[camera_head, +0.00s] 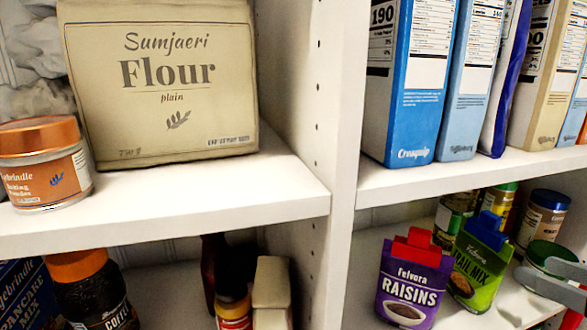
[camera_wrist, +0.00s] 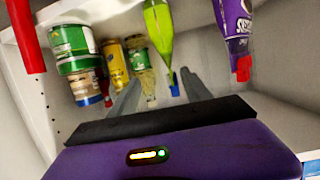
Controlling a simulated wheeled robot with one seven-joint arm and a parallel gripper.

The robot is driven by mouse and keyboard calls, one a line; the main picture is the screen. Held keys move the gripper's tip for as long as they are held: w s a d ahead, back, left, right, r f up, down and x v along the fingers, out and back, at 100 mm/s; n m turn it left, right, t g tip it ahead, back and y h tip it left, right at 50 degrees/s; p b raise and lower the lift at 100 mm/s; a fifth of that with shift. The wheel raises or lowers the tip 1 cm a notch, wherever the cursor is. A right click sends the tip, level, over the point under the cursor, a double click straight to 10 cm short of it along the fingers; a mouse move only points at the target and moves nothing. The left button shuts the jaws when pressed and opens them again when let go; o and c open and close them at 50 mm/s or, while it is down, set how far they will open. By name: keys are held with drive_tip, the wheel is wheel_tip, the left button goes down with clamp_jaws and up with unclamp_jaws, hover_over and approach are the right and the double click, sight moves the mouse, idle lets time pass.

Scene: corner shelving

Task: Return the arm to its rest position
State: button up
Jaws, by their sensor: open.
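My gripper (camera_head: 532,268) shows at the lower right edge of the head view, its two grey fingers apart at the lower right shelf (camera_head: 355,290). The picture there is upside down, and the green pouch (camera_wrist: 159,30) hangs near the fingertips. My arm is mostly out of the head view.
A purple raisins pouch (camera_head: 408,285) stands left of the trail mix. Several jars (camera_head: 541,215) stand behind. Boxes (camera_head: 405,80) line the shelf above. Flour (camera_head: 165,80) and an orange-lidded jar (camera_head: 45,165) stand upper left. A white upright (camera_head: 345,120) divides the shelves.

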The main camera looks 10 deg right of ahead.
drive_tip(key=d+r+m+t+h, duration=0.3)
drive_tip(key=d+m+h, duration=0.2)
drive_tip(key=d+h, duration=0.1)
drive_tip(key=s+a+f+m+h+b, duration=0.1)
drive_tip(key=a+f+m+h, duration=0.1)
drive_tip(key=a+f, duration=0.3)
drive_tip(key=s+a+f+m+h, duration=0.2)
drive_tip(key=a+f, duration=0.1)
drive_tip(key=f, duration=0.4)
drive_tip(key=s+a+f+n+g+y+b, duration=0.1)
drive_tip(key=s+a+f+n+y, duration=0.3)
drive_tip(key=s+a+f, duration=0.4)
drive_tip(key=s+a+f+n+g+y+b, duration=0.1)
drive_tip(key=s+a+f+n+y, duration=0.4)
drive_tip(key=s+a+f, duration=0.4)
drive_tip(key=s+a+y, duration=0.1)
drive_tip(key=a, duration=0.5)
drive_tip(key=shift+s+g, duration=0.3)
drive_tip(key=shift+g, duration=0.1)
